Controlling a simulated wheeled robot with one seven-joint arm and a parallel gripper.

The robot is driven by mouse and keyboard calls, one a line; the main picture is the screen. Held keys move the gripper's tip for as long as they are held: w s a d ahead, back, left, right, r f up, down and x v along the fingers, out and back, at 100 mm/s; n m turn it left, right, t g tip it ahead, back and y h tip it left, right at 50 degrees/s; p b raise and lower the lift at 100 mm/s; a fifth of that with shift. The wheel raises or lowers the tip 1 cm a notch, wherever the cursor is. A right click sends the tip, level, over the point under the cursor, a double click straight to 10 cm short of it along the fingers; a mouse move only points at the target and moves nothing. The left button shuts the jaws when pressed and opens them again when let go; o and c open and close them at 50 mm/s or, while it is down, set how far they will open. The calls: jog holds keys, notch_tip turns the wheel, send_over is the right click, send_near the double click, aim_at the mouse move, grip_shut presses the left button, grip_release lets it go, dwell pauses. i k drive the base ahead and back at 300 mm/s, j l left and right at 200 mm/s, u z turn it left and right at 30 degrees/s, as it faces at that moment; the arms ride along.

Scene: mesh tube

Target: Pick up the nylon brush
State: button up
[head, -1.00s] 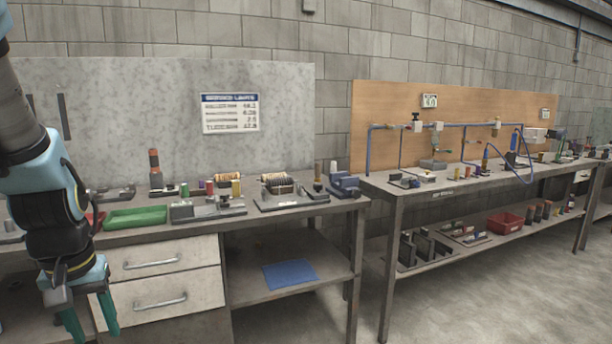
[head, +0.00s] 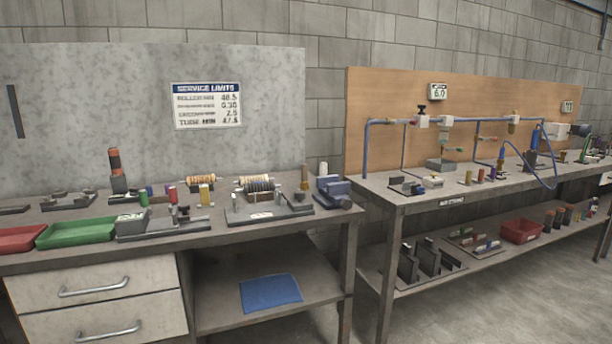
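I cannot surely pick out the nylon brush. On the left workbench (head: 205,240) lie ribbed, brush-like rollers: a dark one (head: 257,186) on a grey fixture plate, and a smaller tan one (head: 201,180) further back. A thin brown upright piece (head: 304,180) stands just right of the dark roller; it is too small to identify. My gripper is out of view, and nothing in view is being held.
A green tray (head: 76,232) and a red tray (head: 18,239) sit at the bench's left. A blue vise (head: 333,190) stands at its right end. Open floor (head: 470,315) lies at lower right.

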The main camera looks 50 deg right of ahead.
aim_at(323, 166)
jog(key=l, duration=0.45)
jog(key=k+l+u, duration=0.15)
jog(key=l, duration=0.7)
jog(key=k+l+u, duration=0.15)
jog(key=l, duration=0.7)
jog(key=k+l+u, duration=0.15)
jog(key=l, duration=2.2)
